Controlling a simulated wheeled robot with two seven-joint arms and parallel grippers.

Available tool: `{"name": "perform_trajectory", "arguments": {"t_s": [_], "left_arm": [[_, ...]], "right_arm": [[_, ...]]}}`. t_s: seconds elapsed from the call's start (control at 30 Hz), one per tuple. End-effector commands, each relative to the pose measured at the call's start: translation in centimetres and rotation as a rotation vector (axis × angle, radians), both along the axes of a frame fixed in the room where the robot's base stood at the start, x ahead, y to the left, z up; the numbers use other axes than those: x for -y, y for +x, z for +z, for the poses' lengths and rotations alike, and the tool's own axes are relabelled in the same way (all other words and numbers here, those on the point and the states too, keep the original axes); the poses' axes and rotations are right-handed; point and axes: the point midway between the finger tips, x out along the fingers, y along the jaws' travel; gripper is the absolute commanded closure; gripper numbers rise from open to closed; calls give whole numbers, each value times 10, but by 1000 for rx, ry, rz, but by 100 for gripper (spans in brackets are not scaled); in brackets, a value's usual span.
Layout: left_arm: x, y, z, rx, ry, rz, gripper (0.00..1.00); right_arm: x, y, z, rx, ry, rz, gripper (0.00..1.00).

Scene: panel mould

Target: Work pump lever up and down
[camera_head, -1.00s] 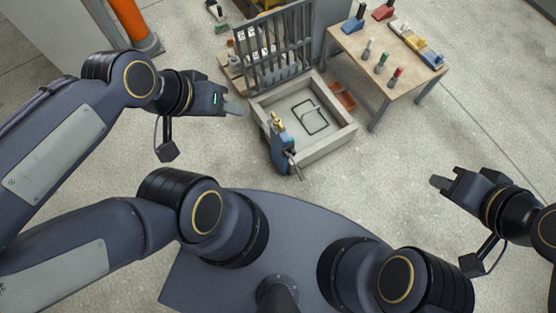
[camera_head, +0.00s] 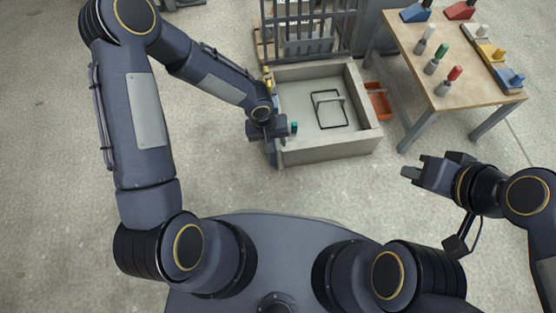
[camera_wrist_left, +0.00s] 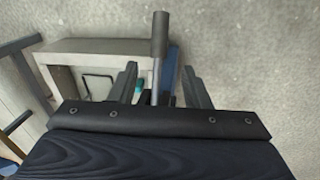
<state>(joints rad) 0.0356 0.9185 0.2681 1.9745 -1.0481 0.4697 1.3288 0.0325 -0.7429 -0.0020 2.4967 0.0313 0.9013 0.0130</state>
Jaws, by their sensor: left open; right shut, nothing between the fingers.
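The pump lever (camera_wrist_left: 160,38) is a grey rod with a dark grip. In the left wrist view it stands between the open fingers of my left gripper (camera_wrist_left: 159,82), with a visible gap on each side. The blue pump body (camera_wrist_left: 170,72) shows behind the lever. In the head view my left gripper (camera_head: 268,130) is over the pump at the basin's front left corner and hides most of it. My right gripper (camera_head: 414,168) is shut and empty, in the air right of the basin.
The concrete basin (camera_head: 330,150) holds a black wire frame (camera_head: 329,109). A barred rack (camera_head: 310,25) stands behind it and a red tray (camera_head: 378,101) lies beside it. A wooden table (camera_head: 447,95) with coloured tools is at the right. The floor in front is clear.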

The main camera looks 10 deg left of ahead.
Motion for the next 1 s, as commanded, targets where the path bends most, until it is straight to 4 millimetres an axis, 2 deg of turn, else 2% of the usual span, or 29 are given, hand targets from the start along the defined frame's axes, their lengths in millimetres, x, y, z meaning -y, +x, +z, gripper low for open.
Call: {"name": "perform_trajectory", "arguments": {"t_s": [0.03, 0.3, 0.5, 0.63, 0.9, 1.0], "left_arm": [[3, -1, -10, -4, -4, -1, 57], [10, 0, -50, -7, -4, 0, 57], [14, 1, -74, -6, -4, 0, 57], [15, 1, -80, -5, -4, 0, 57], [15, 2, -81, -6, -3, 0, 57], [15, 2, -81, -6, -3, 0, 70]], "right_arm": [[0, 0, -5, 0, 0, 0, 100], [0, 0, -23, 1, 0, 0, 100], [0, 0, -34, 0, 0, 0, 100], [0, 0, -36, 0, 0, 0, 100], [0, 0, -35, 0, 0, 0, 100], [0, 0, -35, 0, 0, 0, 100]]}}
